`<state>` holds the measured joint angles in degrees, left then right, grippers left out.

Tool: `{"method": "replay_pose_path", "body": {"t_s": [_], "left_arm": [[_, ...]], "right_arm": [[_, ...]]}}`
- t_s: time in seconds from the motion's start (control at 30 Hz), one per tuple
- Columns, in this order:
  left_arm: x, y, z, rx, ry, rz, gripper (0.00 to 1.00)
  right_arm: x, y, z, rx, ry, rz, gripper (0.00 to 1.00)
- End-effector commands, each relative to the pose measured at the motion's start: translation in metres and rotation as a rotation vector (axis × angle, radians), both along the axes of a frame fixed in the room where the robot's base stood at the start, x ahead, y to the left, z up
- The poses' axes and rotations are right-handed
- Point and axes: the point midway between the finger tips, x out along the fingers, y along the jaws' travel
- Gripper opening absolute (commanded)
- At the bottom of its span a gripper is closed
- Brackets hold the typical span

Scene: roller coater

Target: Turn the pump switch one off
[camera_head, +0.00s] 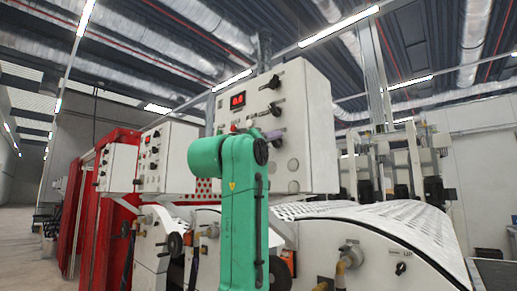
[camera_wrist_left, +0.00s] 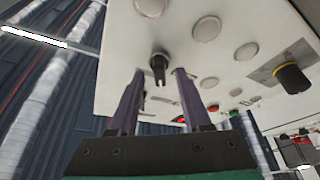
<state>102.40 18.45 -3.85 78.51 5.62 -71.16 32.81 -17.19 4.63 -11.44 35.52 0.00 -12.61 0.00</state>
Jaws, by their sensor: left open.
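A white control box (camera_head: 305,120) with a red digital display, knobs and buttons fills the middle of the head view. A black switch knob (camera_wrist_left: 159,67) on its panel shows in the left wrist view, pointing down in that picture. My left gripper (camera_wrist_left: 155,75) is open, with one dark finger on each side of this knob's line. I cannot tell whether the fingers touch it or stop short. In the head view my green left arm hides part of the panel, and the gripper (camera_head: 268,136) shows only in part by the lower knobs. No label shows which switch is pump switch one. My right gripper is not in view.
Another black knob (camera_wrist_left: 292,78) on a yellowish base and several round buttons (camera_wrist_left: 206,28) lie near the fingers. Below the box is a white curved perforated cover (camera_head: 370,220). Smaller control boxes (camera_head: 168,155) and red machine frames (camera_head: 120,190) stand at the left.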

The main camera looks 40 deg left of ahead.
Motion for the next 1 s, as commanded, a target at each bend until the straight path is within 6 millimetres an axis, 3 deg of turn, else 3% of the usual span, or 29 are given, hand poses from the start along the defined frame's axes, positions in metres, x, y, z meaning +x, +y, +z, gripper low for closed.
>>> {"method": "replay_pose_path", "body": {"t_s": [0.03,0.2,0.43,0.6,1.0], "left_arm": [[-0.011,-0.002,-0.010,0.001,-0.006,0.000,0.49],[-0.057,-0.014,-0.029,0.001,-0.009,-0.001,0.49],[-0.110,-0.026,-0.044,0.001,-0.006,-0.001,0.49],[-0.122,-0.029,-0.045,0.000,0.000,-0.001,0.49],[-0.122,-0.029,-0.044,-0.001,-0.002,-0.001,0.49]], "right_arm": [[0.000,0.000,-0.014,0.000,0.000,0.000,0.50],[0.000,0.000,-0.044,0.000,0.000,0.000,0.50],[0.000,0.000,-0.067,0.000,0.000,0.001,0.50],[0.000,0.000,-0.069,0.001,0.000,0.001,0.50],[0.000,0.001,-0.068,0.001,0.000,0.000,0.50]]}}
